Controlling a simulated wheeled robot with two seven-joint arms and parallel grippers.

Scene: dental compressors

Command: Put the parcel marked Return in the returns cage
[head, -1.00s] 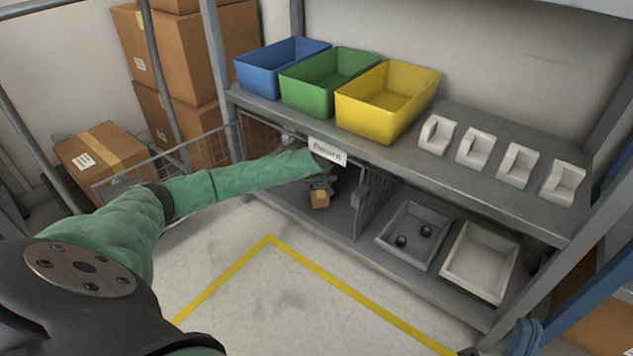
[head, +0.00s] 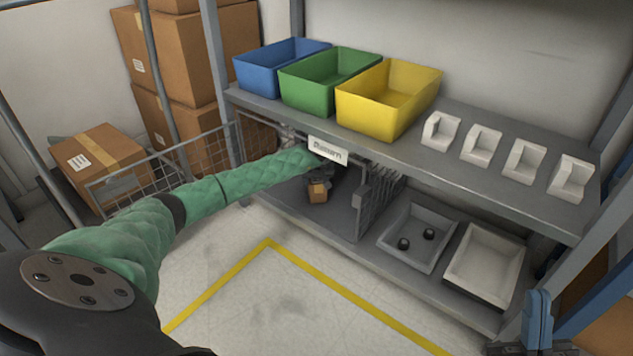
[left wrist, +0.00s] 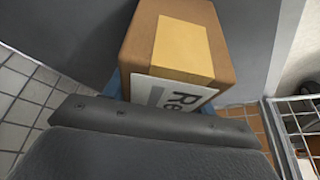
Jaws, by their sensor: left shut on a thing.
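A small brown parcel (head: 317,192) with tan tape is in the lower shelf bay under a white sign (head: 328,150) that seems to read Return. In the left wrist view the parcel (left wrist: 185,45) shows a white label beginning "Re"; the rest is cut off. My left gripper (head: 320,178) is shut on the parcel, its fingers mostly hidden. I cannot tell whether the parcel touches a surface. My right gripper (head: 535,325) is at the lower right, its jaws unclear.
Blue (head: 275,70), green (head: 318,92) and yellow (head: 375,112) bins and several white holders (head: 482,145) stand on the upper shelf. Two trays (head: 412,242) sit on the lower shelf. A wire basket (head: 160,180) and cartons (head: 105,160) are at left. Floor inside the yellow line is clear.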

